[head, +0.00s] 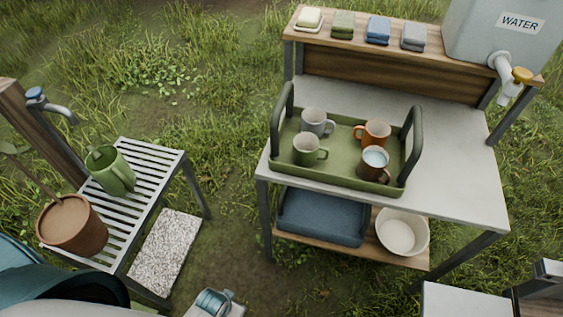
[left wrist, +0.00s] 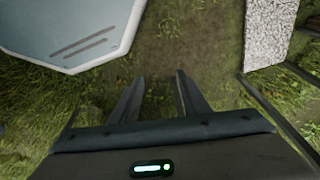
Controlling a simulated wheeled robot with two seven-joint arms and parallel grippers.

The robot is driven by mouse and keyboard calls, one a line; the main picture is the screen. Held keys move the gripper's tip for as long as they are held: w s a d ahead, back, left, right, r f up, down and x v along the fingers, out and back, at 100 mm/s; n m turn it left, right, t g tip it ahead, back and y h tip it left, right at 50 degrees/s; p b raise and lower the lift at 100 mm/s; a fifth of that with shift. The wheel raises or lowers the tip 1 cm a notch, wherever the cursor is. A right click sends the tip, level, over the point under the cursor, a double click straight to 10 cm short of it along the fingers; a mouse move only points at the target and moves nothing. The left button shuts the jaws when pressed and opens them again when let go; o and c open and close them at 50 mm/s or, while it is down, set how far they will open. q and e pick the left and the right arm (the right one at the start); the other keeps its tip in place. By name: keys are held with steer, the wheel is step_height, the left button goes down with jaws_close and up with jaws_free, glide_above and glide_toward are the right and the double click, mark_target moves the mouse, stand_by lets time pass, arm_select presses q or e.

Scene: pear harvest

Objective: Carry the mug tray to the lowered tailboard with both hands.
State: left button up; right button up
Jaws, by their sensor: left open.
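The mug tray (head: 330,180) is green with a tall dark handle loop at each end, and it sits flat on the grey tabletop. In it stand several upright mugs: a grey mug (head: 313,122), a green mug (head: 306,150), an orange mug (head: 375,133) and a brown mug (head: 371,171) with pale contents. My left gripper (left wrist: 158,76) shows in the left wrist view, open and empty above grass, away from the tray. It is not clearly seen in the head view. I cannot make out my right gripper. I cannot identify the tailboard.
The table (head: 455,180) has a back shelf with folded cloths (head: 378,30) and a water tank (head: 500,35) with a tap. Below are a blue bin (head: 322,218) and a white bowl (head: 402,232). A slatted bench (head: 150,165) stands left, with a jug (head: 111,171) and pot (head: 72,225).

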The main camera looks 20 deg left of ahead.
mark_target(282, 101)
arm_select(q)
steer(key=w+d+r+n+t, duration=0.1)
steer(key=w+r+t, duration=0.4)
steer(key=w+r, duration=0.4)
steer(key=w+d+r+n+t, duration=0.1)
steer(key=w+r+t, duration=0.4)
steer(key=r, duration=1.7)
steer(key=w+d+r+n+t, duration=0.1)
steer(key=w+r+t, duration=0.4)
steer(key=w+r, duration=1)
steer(key=shift+d+r+n+t, duration=0.3)
steer(key=shift+d+r+n, duration=0.05)
steer(key=shift+r+n, duration=0.45)
arm_select(e)
steer(key=w+a+r+t, duration=0.1)
steer(key=w+r+t, duration=0.4)
steer(key=w+r, duration=0.4)
steer(key=w+a+r+t, duration=0.1)
steer(key=w+r+t, duration=0.4)
steer(key=r, duration=1.7)
steer(key=w+a+r+t, duration=0.2)
steer(key=w+r+t, duration=0.3)
steer(key=w+r, duration=1)
steer(key=shift+r+t, duration=0.3)
steer(key=shift+r, duration=0.45)
arm_select(q)
steer(key=shift+w, duration=0.2)
arm_select(e)
steer(key=shift+w, duration=0.2)
